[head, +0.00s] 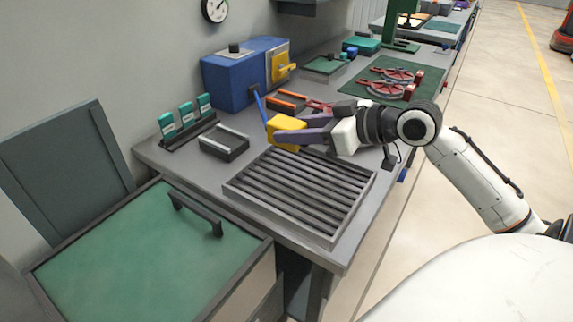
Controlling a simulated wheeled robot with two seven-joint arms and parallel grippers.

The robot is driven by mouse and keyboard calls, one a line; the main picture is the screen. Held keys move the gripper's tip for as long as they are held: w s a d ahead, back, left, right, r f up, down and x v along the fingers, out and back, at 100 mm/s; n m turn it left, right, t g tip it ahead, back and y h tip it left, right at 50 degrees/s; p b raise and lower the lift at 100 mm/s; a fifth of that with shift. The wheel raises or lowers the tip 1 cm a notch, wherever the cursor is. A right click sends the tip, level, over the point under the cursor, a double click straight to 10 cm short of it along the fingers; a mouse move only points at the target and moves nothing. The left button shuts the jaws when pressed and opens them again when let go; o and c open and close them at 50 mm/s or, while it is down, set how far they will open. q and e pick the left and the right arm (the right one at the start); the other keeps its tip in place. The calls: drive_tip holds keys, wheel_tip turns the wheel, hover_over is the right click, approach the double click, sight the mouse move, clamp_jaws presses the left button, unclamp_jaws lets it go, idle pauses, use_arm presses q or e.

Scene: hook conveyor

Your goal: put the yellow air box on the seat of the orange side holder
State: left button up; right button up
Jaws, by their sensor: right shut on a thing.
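The yellow air box (287,123) is between the fingers of my right gripper (290,130), which is shut on it. The gripper reaches in from the right and holds the box above the table, just behind the slatted rack. The fingers cover part of the box. The orange side holder (288,102), a low dark holder with orange edges, is on the table just behind the box in the picture. Its seat looks empty in the part that shows. My left gripper is not in view.
The slatted grey rack (300,190) lies at the table's front. A dark holder with pale edges (223,143) and a stand of teal items (187,115) are to the left. A blue machine (238,75) stands behind. Red parts (390,82) lie on a green mat.

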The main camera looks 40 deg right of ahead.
drive_tip(key=shift+w+d, duration=0.3)
drive_tip(key=shift+w, duration=0.05)
wheel_tip(320, 180, down, 4)
drive_tip(key=shift+s+d+f, duration=0.1)
drive_tip(key=shift+s, duration=0.05)
drive_tip(key=shift+f+b, duration=0.35)
drive_tip(key=shift+f, duration=2.15)
drive_tip(key=shift+f, duration=0.2)
drive_tip(key=o, duration=1.2)
drive_tip(key=shift+r, duration=0.1)
